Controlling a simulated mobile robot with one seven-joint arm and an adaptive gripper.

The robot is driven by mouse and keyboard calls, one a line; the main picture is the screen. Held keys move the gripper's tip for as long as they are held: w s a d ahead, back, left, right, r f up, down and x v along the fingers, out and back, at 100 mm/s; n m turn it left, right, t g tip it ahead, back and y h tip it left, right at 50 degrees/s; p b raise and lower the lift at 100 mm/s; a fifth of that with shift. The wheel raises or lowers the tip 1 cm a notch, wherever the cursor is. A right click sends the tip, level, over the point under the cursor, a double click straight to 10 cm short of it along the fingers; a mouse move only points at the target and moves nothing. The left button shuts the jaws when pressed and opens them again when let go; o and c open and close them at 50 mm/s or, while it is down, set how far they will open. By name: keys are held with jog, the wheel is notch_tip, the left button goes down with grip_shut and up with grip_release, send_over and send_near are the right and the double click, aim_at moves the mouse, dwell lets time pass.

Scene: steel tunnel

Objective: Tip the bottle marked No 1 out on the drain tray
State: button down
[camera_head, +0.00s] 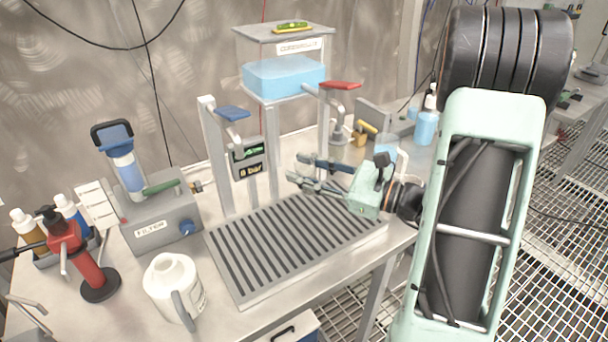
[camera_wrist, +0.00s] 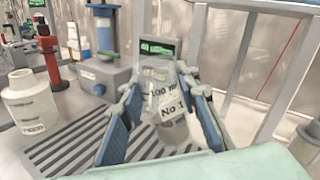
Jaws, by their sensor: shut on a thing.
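The bottle marked No 1 (camera_wrist: 170,107) is clear, with a white label that also reads 100 ml. In the wrist view it is between the two blue-padded fingers of my gripper (camera_wrist: 160,86), which is shut on it. It looks a little tilted in that view; its mouth and fill level are hard to make out. In the head view my gripper (camera_head: 298,170) is over the back right part of the slatted grey drain tray (camera_head: 247,297), and I cannot clearly see the bottle there. The tray's slats also show below the bottle in the wrist view (camera_wrist: 62,150).
A white handled jug (camera_head: 170,285) stands left of the tray. The filter unit (camera_head: 160,222) and a red hand pump (camera_head: 85,265) are further left.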

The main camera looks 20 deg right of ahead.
jog(key=shift+w+f+n+b, duration=0.1)
jog(key=shift+f+n+b, duration=0.45)
jog(key=shift+b, duration=0.35)
jog(key=shift+r, duration=0.25)
jog(key=shift+d+f+n, duration=0.1)
jog(key=shift+f+n, duration=0.05)
jog(key=shift+n, duration=0.1)
jog(key=shift+n+b, duration=1)
jog(key=shift+b, duration=0.5)
jog(key=shift+f+n+b, duration=0.25)
jog(key=shift+n+b, duration=0.05)
jog(key=shift+b, duration=0.45)
jog(key=shift+f+n+b, duration=0.15)
jog(key=shift+n+b, duration=0.75)
jog(key=shift+b, duration=0.4)
jog(key=shift+f+n+b, duration=0.5)
jog(key=shift+n+b, duration=0.5)
jog(key=shift+b, duration=0.95)
jog(key=shift+b, duration=0.3)
